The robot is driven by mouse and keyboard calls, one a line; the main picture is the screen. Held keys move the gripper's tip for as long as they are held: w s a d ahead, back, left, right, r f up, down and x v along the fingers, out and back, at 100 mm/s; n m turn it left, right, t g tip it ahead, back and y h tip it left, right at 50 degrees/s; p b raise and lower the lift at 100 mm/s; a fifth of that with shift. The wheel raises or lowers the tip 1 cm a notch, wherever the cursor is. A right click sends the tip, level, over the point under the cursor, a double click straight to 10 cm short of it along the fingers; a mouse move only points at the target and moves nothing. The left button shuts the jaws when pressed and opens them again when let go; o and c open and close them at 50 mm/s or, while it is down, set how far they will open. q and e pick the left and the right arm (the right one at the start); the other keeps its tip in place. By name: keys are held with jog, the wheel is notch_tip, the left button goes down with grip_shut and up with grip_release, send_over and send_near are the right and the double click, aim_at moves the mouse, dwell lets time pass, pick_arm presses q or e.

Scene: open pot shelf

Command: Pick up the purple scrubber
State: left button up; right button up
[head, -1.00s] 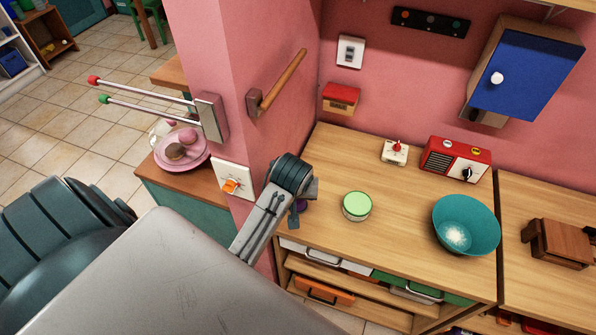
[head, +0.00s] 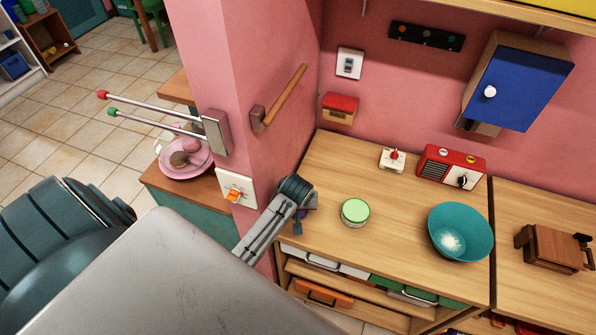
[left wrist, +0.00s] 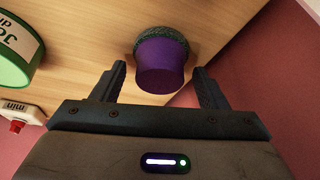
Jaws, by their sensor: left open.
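The purple scrubber (left wrist: 160,66) has a purple handle and a dark, rough, round end against the wooden counter in the left wrist view. My left gripper (left wrist: 160,78) is open, with one finger on each side of the handle; I see gaps on both sides. In the head view my left gripper (head: 298,221) is over the left part of the wooden counter (head: 390,180), near the pink wall corner. There the scrubber is mostly hidden behind it. My right gripper is not in view.
A green-lidded tub (head: 355,212) stands to the right of the gripper. Farther right are a teal bowl (head: 461,236), a red radio (head: 450,167) and a small white timer (head: 394,159). The pink wall (head: 262,150) is close on the left. The front middle counter is clear.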

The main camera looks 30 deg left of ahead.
pick_arm(q)
jog(key=shift+c, duration=0.2)
jog(key=c, duration=1)
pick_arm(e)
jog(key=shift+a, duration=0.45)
